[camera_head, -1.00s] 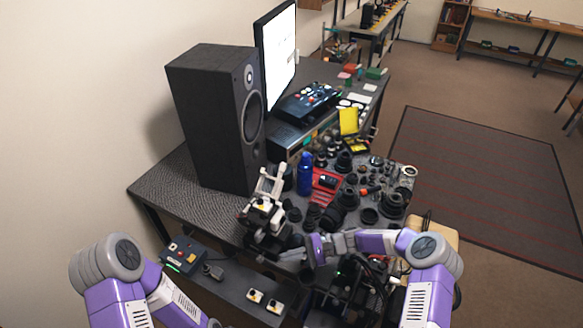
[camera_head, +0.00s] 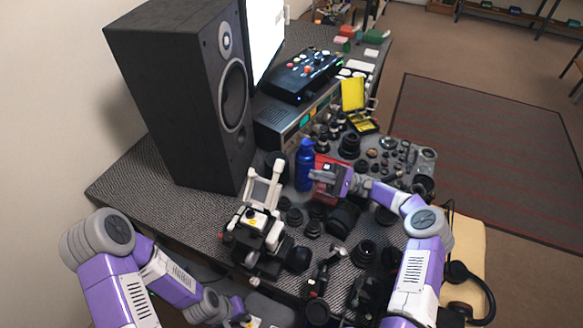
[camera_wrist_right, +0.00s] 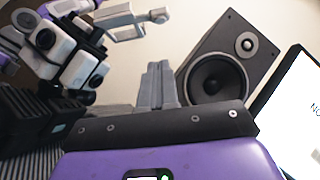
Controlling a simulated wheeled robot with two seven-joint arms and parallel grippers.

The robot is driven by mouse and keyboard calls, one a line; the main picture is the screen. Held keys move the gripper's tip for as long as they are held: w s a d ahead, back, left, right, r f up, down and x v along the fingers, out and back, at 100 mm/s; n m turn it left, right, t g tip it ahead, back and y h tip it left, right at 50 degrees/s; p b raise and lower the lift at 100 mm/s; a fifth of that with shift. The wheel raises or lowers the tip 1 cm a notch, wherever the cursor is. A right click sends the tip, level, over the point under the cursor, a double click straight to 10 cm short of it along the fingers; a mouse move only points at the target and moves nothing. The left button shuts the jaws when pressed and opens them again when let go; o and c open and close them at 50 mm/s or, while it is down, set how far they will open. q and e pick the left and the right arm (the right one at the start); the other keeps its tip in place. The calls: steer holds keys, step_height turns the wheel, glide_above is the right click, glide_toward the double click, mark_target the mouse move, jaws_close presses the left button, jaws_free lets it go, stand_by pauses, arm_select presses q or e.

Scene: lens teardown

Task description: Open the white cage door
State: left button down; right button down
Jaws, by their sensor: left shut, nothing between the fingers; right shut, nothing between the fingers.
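A white bar frame (camera_head: 263,187), which looks like the white cage door, stands up from a black-and-white camera rig (camera_head: 257,238) on the desk. White bars (camera_wrist_right: 125,20) and the rig (camera_wrist_right: 68,50) also show at the upper left of the right wrist view. I cannot tell how the frame is hinged or latched. My right gripper (camera_head: 318,176) is shut and empty, right of the frame and close to the blue bottle (camera_head: 304,166). Its closed fingers (camera_wrist_right: 157,86) point up in the wrist view, apart from the bars. My left gripper (camera_head: 246,321) is shut, low at the bottom edge, below the rig.
A large black speaker (camera_head: 185,95) stands behind the rig, with a lit monitor (camera_head: 266,35) beyond it. Lenses (camera_head: 341,219) and small parts crowd the desk right of the rig. Headphones (camera_head: 468,290) lie at the lower right. Some textured desk top is bare left of the rig.

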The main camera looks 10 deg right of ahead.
mark_target(274, 184)
arm_select(q)
steer(key=shift+r+p, duration=0.4)
steer(key=shift+r, duration=0.25)
steer(key=shift+r+p, duration=0.1)
steer(key=shift+p, duration=0.2)
arm_select(e)
steer(key=s+a+r, duration=0.2)
steer(key=a+r, duration=0.4)
steer(key=a, duration=0.2)
steer(key=shift+s+r, duration=0.15)
steer(key=shift+r, duration=0.1)
steer(key=shift+r, duration=0.1)
arm_select(q)
steer(key=shift+r+p, duration=0.4)
arm_select(e)
steer(key=shift+s+a+r+n+g+h, duration=0.35)
steer(key=shift+r+n+g+h, duration=0.25)
steer(key=shift+n, duration=0.4)
steer(key=shift+s+a+r+n+g+h, duration=0.25)
steer(key=shift+s+r+n+g+h, duration=0.35)
steer(key=shift+n, duration=0.4)
steer(key=shift+s+a+r+n+g+h, duration=0.35)
steer(key=shift+r+n+h, duration=0.35)
steer(key=shift+n, duration=0.3)
